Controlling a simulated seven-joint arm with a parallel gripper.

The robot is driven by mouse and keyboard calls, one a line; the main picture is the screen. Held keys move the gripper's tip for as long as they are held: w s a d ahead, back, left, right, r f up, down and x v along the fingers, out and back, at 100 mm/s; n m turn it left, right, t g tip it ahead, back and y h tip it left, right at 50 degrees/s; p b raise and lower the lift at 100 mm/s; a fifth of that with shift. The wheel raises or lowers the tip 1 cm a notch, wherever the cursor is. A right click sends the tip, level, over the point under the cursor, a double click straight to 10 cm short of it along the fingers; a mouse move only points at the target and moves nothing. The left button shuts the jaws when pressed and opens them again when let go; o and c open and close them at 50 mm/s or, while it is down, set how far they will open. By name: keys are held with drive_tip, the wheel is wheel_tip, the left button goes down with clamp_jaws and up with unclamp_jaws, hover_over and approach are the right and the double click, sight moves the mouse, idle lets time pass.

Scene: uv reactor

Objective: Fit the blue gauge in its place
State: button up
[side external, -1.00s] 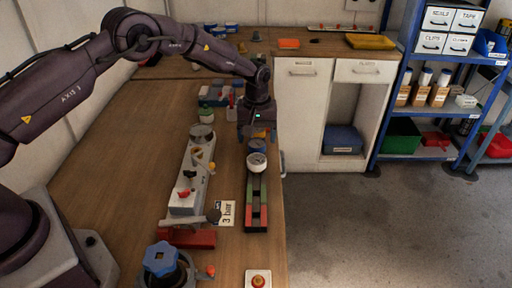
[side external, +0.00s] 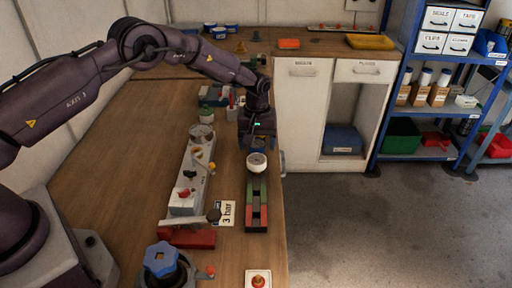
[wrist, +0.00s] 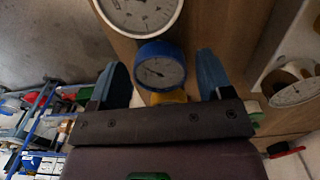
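The blue gauge (wrist: 160,66), with a blue rim and white dial, shows in the wrist view between the two blue fingers of my gripper (wrist: 165,78). The fingers are apart, with a visible gap on each side of the gauge. In the side view my gripper (side external: 257,146) is low over the far end of the rack and hides the blue gauge. A white-faced gauge (side external: 257,161) stands just in front of it and also shows at the top of the wrist view (wrist: 140,12). The grey manifold (side external: 187,185) stands to the left.
The rack (side external: 257,212) has green, red and dark sections. The manifold bears a gauge (side external: 201,131) and small coloured valves. A "3 bar" card (side external: 227,213) lies between manifold and rack.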

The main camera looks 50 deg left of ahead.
sight(257, 143)
drive_tip(key=c, duration=0.7)
drive_tip(key=shift+r, duration=0.15)
drive_tip(key=shift+r, duration=2.1)
